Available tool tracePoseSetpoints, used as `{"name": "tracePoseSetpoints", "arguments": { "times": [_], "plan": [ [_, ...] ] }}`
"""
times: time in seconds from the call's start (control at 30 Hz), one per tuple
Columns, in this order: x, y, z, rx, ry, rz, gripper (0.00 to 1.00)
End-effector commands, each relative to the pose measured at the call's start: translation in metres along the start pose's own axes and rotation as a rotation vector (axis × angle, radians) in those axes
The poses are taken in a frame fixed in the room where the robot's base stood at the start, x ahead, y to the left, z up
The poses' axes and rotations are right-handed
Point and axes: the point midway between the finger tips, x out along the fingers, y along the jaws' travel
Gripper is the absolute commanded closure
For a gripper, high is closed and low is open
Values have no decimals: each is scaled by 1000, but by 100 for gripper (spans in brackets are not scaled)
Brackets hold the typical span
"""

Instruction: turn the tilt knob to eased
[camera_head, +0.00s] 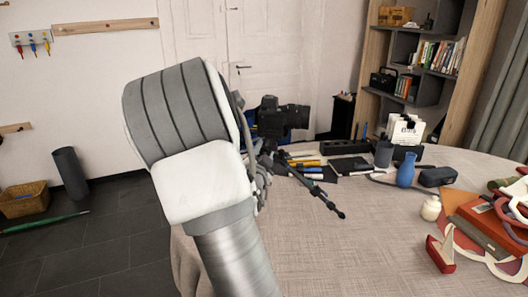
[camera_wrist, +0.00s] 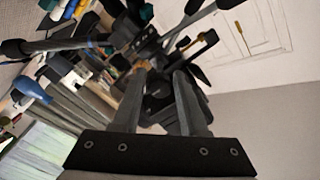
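A black camera (camera_head: 283,116) sits on a dark tripod on the table, beyond my arm in the head view. A thin tripod leg (camera_head: 318,196) reaches out over the tabletop towards the right. In the wrist view the dark tripod head and camera parts (camera_wrist: 160,103) lie beyond and between my fingers. My gripper (camera_wrist: 161,76) is open, its two grey fingers apart, pointing at these parts. I cannot tell whether the fingers touch anything. The tilt knob cannot be told apart from the other dark parts. In the head view my arm hides the gripper and part of the tripod.
The table (camera_head: 330,255) is clear in its front middle. A blue vase (camera_head: 406,170), a small white jar (camera_head: 431,208) and a dark pouch (camera_head: 437,177) stand to the right. Red and white items (camera_head: 492,235) crowd the right edge. Bookshelves (camera_head: 425,60) stand behind.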

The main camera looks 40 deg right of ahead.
Motion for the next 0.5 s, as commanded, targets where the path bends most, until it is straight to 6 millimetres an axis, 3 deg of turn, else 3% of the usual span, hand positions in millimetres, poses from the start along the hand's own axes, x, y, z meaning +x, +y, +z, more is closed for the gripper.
{"name": "tracePoseSetpoints", "arguments": {
  "times": [0.03, 0.2, 0.5],
  "plan": [
    [0, 0, 0, 0, 0, 0, 69],
    [0, 0, 0, 0, 0, 0, 99],
    [0, 0, 0, -7, 0, 0, 100]
  ]
}}
